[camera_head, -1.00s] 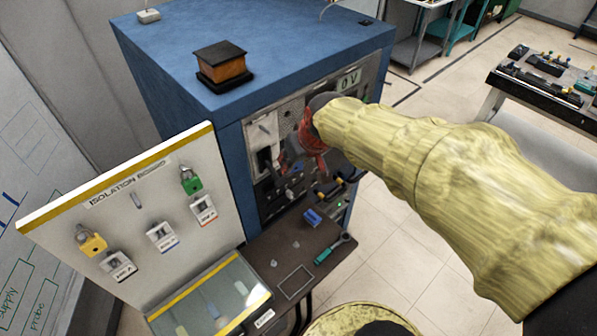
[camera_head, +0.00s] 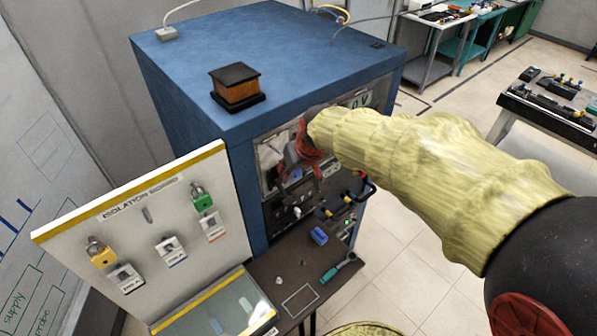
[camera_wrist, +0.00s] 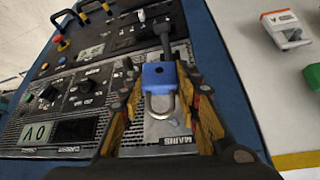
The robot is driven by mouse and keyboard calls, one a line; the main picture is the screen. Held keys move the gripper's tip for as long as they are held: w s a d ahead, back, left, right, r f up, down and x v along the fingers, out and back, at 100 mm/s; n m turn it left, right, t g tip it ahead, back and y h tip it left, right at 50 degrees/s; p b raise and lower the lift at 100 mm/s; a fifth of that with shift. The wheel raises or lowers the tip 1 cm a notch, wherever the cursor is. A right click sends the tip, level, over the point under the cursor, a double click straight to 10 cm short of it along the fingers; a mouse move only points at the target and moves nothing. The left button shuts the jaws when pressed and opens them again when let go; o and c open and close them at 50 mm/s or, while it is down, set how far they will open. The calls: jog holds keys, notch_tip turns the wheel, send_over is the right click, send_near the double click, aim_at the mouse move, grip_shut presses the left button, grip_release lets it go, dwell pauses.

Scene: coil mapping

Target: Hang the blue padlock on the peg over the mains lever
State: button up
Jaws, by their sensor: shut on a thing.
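My gripper (camera_wrist: 160,82) is shut on the blue padlock (camera_wrist: 159,77), seen in the wrist view in front of the cabinet's control panel. The padlock's body is between the fingertips, and its silver shackle points toward the bottom of the picture. The MAINS label (camera_wrist: 176,140) shows on a light plate beyond the shackle. A dark lever (camera_wrist: 163,37) shows just above the padlock's body. I cannot make out the peg.
The isolation board (camera_head: 120,235) stands left of the blue cabinet (camera_head: 185,125), with a yellow padlock (camera_head: 103,257) and a green padlock (camera_head: 202,202). A dark bench (camera_head: 265,268) below holds a blue block (camera_head: 318,236) and a green-handled tool (camera_head: 337,268). Knobs and handles project from the panel.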

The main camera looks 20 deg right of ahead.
aim_at(280, 154)
jog(key=shift+w+a+p, duration=0.3)
jog(key=shift+w+a, duration=0.05)
jog(key=shift+w, duration=0.75)
jog(key=shift+w+a+p, duration=0.3)
jog(key=shift+w+a, duration=0.05)
jog(key=shift+w, duration=0.75)
jog(key=shift+w+a+p, duration=0.3)
jog(key=shift+w+a, duration=0.05)
jog(key=shift+w, duration=0.75)
jog(key=shift+f, duration=0.15)
jog(key=shift+f+b, duration=0.2)
jog(key=shift+b, duration=0.2)
